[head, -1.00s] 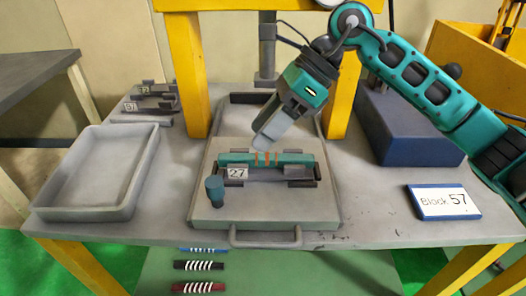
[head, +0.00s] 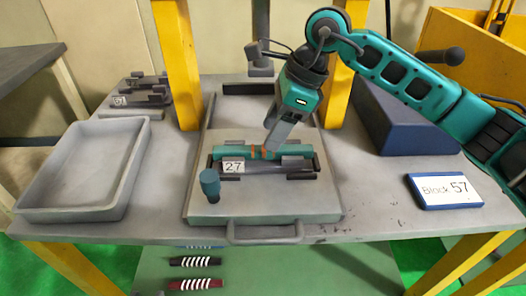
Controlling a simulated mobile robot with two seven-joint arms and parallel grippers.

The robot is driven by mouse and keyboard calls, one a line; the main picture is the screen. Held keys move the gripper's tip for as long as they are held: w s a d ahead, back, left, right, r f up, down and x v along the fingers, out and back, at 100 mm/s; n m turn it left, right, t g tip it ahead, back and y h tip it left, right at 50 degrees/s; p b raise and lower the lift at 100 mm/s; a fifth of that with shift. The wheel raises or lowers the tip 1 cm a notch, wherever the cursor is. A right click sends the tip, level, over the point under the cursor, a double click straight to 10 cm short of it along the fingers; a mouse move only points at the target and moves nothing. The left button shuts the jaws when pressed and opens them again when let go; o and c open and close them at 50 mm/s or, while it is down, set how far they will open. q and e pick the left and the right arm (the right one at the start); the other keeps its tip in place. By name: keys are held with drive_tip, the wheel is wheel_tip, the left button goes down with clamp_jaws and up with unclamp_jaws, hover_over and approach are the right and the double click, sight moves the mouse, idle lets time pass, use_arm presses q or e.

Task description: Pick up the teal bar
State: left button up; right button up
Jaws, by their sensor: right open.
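The teal bar (head: 232,153) with orange bands lies across dark holders on a grey plate with a front handle (head: 262,207), in the middle of the table. A tag reading 27 (head: 233,167) is in front of it. My right gripper (head: 270,150) comes down from the upper right, and its fingertips are at the bar's orange bands. It is open. The fingers overlap the bar in this view, so I cannot tell whether they touch it or straddle it. My left gripper is out of view.
A grey empty tray (head: 52,205) stands at the left. Holders tagged 57 (head: 121,101) are behind it. A teal peg (head: 210,183) stands on the plate. A blue block (head: 405,122) and a "Block 57" sign (head: 445,190) are at the right. Yellow posts flank the plate's back.

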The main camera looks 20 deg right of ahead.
sight(263, 152)
drive_tip(key=x, duration=0.4)
drive_tip(key=shift+f, duration=0.15)
clamp_jaws()
idle(0.4)
